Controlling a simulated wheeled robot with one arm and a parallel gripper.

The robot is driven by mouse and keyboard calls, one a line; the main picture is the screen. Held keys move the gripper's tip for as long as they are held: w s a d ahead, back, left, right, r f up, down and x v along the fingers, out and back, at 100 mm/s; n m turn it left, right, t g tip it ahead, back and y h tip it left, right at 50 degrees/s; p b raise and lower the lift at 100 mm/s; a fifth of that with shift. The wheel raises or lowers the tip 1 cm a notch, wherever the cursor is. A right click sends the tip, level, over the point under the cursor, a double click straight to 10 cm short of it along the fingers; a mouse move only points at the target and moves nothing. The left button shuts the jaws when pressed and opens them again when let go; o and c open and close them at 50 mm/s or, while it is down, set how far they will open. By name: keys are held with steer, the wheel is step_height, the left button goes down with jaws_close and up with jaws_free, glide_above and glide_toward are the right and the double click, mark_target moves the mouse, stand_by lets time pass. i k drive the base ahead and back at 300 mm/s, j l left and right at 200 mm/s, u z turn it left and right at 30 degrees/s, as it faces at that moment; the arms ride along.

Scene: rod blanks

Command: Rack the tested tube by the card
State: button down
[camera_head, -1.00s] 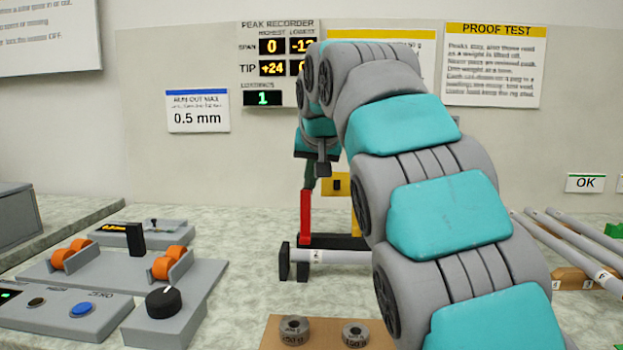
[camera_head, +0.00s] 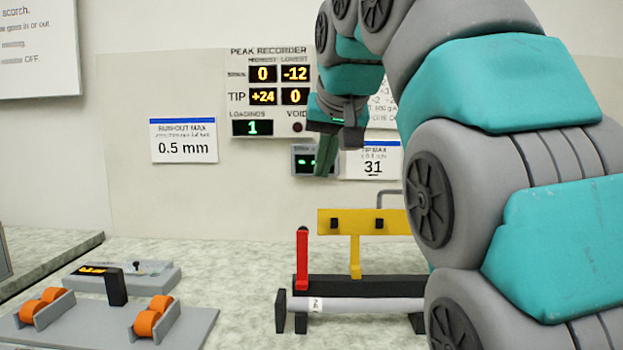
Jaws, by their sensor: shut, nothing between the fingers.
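The grey tube (camera_head: 375,304) lies level in the black test fixture (camera_head: 345,287), with a small label near its left end. Its right part is hidden behind my arm. The peak recorder (camera_head: 270,92) reads span 0 and -12, tip +24 and 0, loadings 1. One card (camera_head: 184,140) reads runout max 0.5 mm. Another card (camera_head: 374,163) shows 31; its upper text is blurred and looks like a tip limit. My gripper (camera_head: 325,160) is shut and empty, above the fixture, in front of a small wall box (camera_head: 303,163) with green lights. Whether it touches the box I cannot tell.
A red upright (camera_head: 302,258) and a yellow bracket (camera_head: 365,222) rise from the fixture. A roller stand (camera_head: 100,325) with orange rollers is at the lower left. A dial gauge block (camera_head: 150,273) stands behind it. My arm hides the right side.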

mark_target(310, 305)
steer(key=k+l, duration=0.15)
steer(key=k, duration=0.35)
steer(key=k+l, duration=0.2)
steer(key=k, duration=0.25)
